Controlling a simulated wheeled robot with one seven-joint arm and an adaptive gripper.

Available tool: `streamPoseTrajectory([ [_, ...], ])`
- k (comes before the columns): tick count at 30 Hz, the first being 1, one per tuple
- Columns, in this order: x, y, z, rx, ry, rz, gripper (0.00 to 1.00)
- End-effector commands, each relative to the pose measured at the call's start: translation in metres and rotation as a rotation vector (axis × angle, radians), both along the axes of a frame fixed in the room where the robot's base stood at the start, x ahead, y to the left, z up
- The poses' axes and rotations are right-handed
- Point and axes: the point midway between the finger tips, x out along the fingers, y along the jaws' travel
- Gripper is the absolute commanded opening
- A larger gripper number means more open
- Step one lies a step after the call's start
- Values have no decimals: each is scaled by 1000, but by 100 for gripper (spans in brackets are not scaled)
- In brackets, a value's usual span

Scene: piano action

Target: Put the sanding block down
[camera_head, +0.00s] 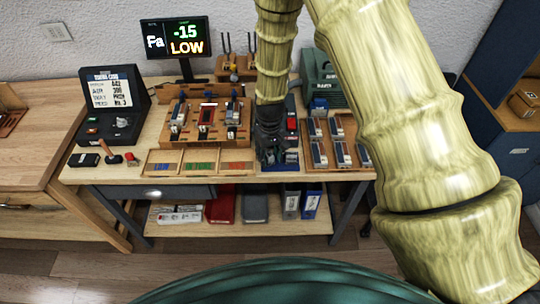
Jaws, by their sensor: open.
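My gripper (275,155) points down over the workbench (215,171), between the tuning rack and the right-hand wooden tray. Its jaws are open. Dark blue shapes show around the fingertips, but they are too small and covered to tell apart. I cannot make out for sure which object is the sanding block. It may be hidden by the gripper or be among the small blocks on the bench. I cannot tell whether the fingers touch anything.
A wooden rack (187,137) with several metal-topped pieces stands left of my gripper. A wooden tray (348,133) with several similar pieces lies to the right. A low three-part tray (160,158) lies in front, and a monitor (175,37) reads "Fa -15 LOW". A green case (323,82) stands behind.

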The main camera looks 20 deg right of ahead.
Motion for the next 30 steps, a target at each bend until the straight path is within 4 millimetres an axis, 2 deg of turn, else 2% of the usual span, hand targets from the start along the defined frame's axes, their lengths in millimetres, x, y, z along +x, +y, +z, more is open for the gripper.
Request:
streamPoseTrajectory([
  [8, 1, 0, 20, 0, -3, 0, 44],
  [30, 1, 0, 104, 0, -2, 0, 44],
])
